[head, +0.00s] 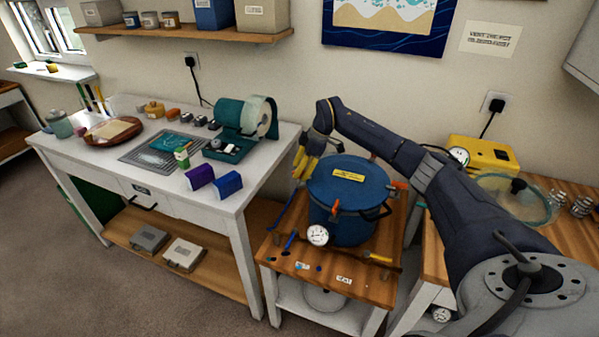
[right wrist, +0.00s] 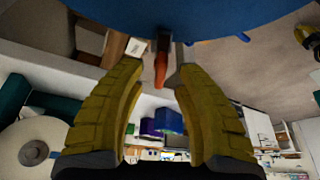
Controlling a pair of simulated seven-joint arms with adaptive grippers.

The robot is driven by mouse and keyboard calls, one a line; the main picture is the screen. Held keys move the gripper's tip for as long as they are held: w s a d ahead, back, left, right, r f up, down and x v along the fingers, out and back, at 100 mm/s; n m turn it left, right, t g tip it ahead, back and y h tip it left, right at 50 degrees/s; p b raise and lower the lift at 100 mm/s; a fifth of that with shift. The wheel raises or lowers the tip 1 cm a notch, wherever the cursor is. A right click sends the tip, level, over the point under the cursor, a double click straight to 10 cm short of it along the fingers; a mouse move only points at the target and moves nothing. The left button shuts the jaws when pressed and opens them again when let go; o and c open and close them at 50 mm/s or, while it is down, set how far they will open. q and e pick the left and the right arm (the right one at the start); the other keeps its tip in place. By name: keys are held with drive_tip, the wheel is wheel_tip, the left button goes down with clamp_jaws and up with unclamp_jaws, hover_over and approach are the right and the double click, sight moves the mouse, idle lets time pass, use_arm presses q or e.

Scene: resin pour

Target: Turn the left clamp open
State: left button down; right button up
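The blue pressure pot (head: 335,185) stands on a wooden-topped cart, its lid on with a yellow label. One orange clamp handle (head: 399,185) shows at its right side and another (head: 335,208) at its front. My right gripper (head: 304,166), with yellow fingers, is at the pot's left side, pointing down. In the right wrist view, its fingers (right wrist: 158,75) are apart, with the left clamp's orange handle (right wrist: 160,70) in the gap, close to the pot's wall (right wrist: 190,15). I see no clear contact with either finger. That handle is hidden in the head view. My left gripper is not visible.
A pressure gauge (head: 317,235) is at the pot's front. The cart top (head: 345,283) holds small blue items and a hose.

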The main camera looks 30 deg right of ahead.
drive_tip(key=shift+a+f, duration=0.1)
drive_tip(key=shift+f, duration=0.3)
drive_tip(key=shift+o, duration=0.2)
clamp_jaws()
